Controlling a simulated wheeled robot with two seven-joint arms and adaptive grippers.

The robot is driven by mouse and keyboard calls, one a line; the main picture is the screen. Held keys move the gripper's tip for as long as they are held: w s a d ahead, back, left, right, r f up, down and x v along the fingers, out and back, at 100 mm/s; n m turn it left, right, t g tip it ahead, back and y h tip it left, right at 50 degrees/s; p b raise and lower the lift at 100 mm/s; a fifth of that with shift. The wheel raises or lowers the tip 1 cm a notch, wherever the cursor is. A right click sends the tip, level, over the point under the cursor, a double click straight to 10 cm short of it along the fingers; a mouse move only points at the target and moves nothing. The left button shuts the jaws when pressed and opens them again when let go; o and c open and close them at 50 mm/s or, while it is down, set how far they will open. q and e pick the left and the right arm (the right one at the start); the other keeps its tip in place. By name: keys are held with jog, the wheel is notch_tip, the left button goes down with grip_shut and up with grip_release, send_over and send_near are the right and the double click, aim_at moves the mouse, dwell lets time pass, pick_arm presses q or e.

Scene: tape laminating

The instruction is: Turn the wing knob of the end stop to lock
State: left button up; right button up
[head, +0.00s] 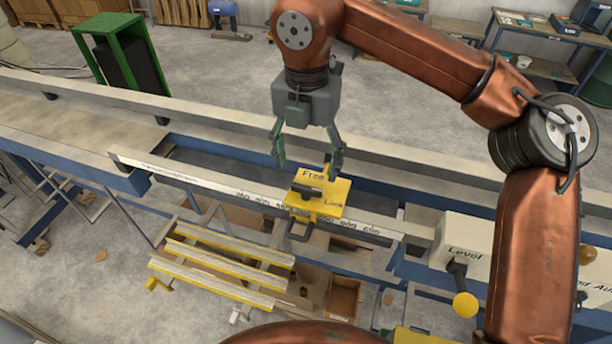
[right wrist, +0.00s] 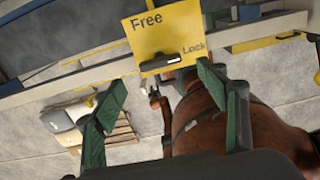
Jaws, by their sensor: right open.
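The end stop (head: 328,204) is a yellow block on the ruled rail, marked "Free" and "Lock"; it also shows in the right wrist view (right wrist: 168,30). Its dark wing knob (head: 307,191) lies across the yellow face, below "Free" and left of "Lock". In the right wrist view the knob (right wrist: 160,62) is beyond the fingertips and between them. My right gripper (head: 308,160) is open and empty, above and behind the end stop, apart from the knob. It also shows in the right wrist view (right wrist: 160,85). My left gripper is not in view.
The numbered rail (head: 200,184) runs left to right through the end stop. A box marked "Level" (head: 465,245) with a yellow-balled lever (head: 465,303) stands at the right. Yellow-edged slats (head: 215,270) lie below the rail. A green frame (head: 120,50) stands behind.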

aim_at(305, 187)
notch_tip(305, 187, up, 6)
dwell(0.5)
jog(key=shift+a, duration=0.15)
